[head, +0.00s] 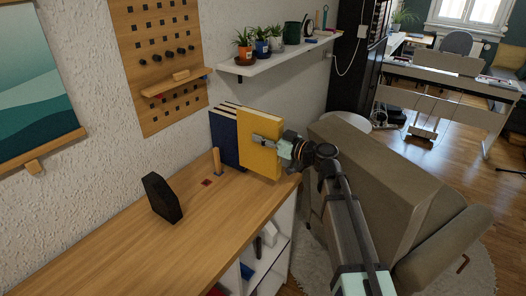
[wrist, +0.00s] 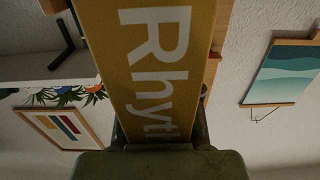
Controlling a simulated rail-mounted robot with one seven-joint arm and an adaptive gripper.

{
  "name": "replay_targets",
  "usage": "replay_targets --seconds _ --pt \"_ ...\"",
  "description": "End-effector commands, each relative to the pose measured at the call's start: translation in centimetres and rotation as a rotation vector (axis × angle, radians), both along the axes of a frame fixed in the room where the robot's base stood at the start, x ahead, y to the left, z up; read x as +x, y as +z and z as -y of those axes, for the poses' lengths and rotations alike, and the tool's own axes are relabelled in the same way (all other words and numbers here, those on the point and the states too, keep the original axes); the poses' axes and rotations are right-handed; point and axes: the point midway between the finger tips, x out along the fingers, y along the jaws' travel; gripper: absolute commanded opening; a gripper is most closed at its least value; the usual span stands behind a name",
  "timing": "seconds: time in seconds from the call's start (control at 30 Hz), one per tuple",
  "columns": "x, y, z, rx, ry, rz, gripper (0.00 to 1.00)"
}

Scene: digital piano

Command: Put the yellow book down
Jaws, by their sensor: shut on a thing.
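The yellow book (head: 259,155) is upright at the far right end of the wooden top, beside a dark blue book (head: 223,140). I cannot tell whether its lower edge touches the wood. My gripper (head: 266,141) is shut on the yellow book, reaching it from the right. In the wrist view, the yellow book (wrist: 158,60) fills the middle, with large pale letters "Rhyt" visible on its spine; its lower part in that view is hidden by my gripper (wrist: 160,138).
A white shelf (head: 280,58) with potted plants hangs above. A beige armchair (head: 370,175) is at the right.

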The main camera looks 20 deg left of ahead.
Motion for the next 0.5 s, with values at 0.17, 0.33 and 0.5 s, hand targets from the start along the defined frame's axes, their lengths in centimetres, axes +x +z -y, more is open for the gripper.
replay_targets --seconds 0.17,0.33,0.5 --pt "0.0 -2.2 0.0 0.001 0.0 -0.002 0.0" --pt "0.0 -3.0 0.0 0.001 0.0 -0.001 0.0" --pt "0.0 -4.3 0.0 0.001 0.0 -0.002 0.0"
